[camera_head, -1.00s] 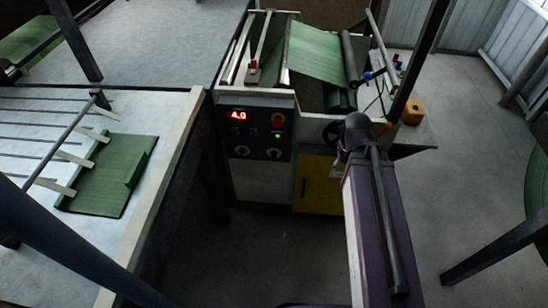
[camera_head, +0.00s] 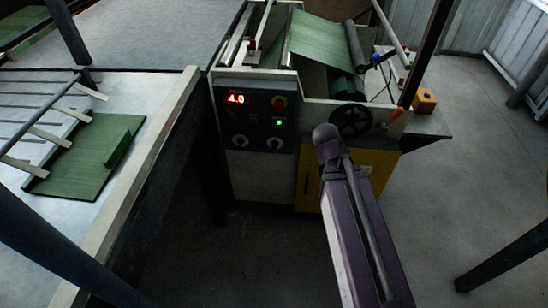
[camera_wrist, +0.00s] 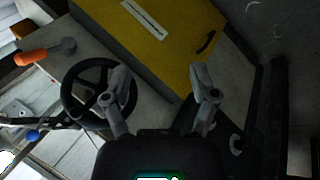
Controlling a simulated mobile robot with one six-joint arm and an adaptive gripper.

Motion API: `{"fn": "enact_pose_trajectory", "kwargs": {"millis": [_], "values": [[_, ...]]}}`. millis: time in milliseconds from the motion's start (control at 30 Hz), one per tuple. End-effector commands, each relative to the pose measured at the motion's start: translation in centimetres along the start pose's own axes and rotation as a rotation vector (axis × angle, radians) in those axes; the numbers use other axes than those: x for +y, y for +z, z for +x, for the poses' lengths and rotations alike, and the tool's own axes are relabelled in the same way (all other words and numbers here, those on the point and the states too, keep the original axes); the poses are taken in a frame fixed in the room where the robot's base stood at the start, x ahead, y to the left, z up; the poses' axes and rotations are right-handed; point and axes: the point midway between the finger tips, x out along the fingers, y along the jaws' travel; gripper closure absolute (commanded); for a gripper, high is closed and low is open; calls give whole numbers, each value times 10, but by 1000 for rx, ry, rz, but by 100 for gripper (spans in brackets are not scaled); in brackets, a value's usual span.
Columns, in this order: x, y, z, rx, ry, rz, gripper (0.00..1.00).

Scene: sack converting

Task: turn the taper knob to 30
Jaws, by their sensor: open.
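The control panel (camera_head: 258,122) is on the front of the machine, with a red display reading 4.0 and a lit green lamp. A pale round part (camera_wrist: 236,144), perhaps a knob, shows right of the fingers.
A black handwheel (camera_head: 352,120) stands right of the panel; it also shows beside my left finger in the wrist view (camera_wrist: 72,108). A yellow door (camera_head: 375,166) is below it. An orange handle (camera_wrist: 32,57) sticks out nearby. A bench (camera_head: 150,160) bounds the left; floor in front is clear.

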Motion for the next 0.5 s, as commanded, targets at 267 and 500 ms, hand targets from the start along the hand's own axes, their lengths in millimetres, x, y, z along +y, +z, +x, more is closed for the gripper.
{"fn": "enact_pose_trajectory", "kwargs": {"millis": [267, 500], "values": [[-24, -27, 38, 66, 207, -263, 24], [-43, -53, 56, 108, 391, -496, 24]]}}
